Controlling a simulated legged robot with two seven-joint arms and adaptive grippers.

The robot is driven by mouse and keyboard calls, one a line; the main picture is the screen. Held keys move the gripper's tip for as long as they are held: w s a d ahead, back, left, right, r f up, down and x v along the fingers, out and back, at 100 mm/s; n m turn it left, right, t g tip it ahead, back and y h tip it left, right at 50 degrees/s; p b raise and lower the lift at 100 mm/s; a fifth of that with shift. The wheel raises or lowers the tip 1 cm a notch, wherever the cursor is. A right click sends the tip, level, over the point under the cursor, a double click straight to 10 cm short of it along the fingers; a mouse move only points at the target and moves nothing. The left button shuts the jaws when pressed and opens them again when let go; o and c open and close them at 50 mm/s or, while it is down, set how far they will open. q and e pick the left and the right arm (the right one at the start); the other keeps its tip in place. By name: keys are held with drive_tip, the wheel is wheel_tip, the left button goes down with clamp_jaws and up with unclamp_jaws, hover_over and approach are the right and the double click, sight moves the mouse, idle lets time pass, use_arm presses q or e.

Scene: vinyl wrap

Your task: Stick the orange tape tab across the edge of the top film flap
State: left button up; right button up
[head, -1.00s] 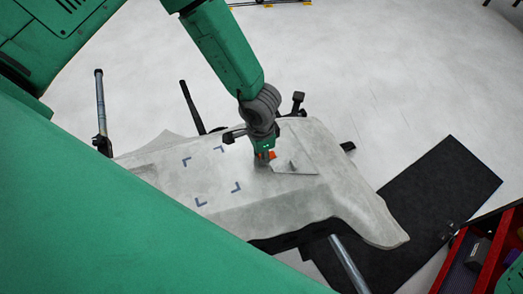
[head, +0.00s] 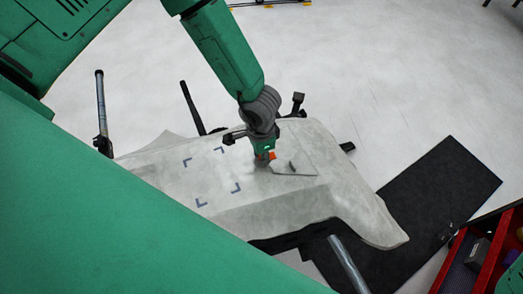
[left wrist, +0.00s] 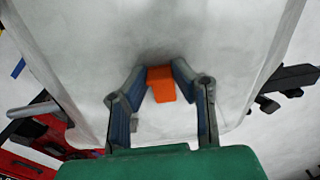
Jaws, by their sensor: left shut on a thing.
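The orange tape tab (left wrist: 160,82) is between the fingertips of my left gripper (left wrist: 158,76) in the left wrist view, and the gripper is shut on it. In the head view, the left gripper (head: 264,157) is low over the film-covered panel (head: 290,212), with the tab (head: 272,155) showing at its tip. The film flap (head: 296,165) lies just to the right of the tab, with a thin visible edge and a small dark mark on it. Whether the tab touches the film is hard to tell. My right gripper is not in view.
Dark blue corner marks (head: 202,202) are on the panel left of the gripper. Stand posts (head: 101,110) rise around the panel. A black mat (head: 440,200) lies on the floor at right, beside a red tool drawer (head: 462,255).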

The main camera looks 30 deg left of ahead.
use_arm(q)
drive_tip(key=shift+a, duration=0.1)
drive_tip(key=o, duration=0.8)
drive_tip(key=shift+c, duration=0.2)
wheel_tip(320, 180, up, 12)
drive_tip(key=shift+f, duration=0.15)
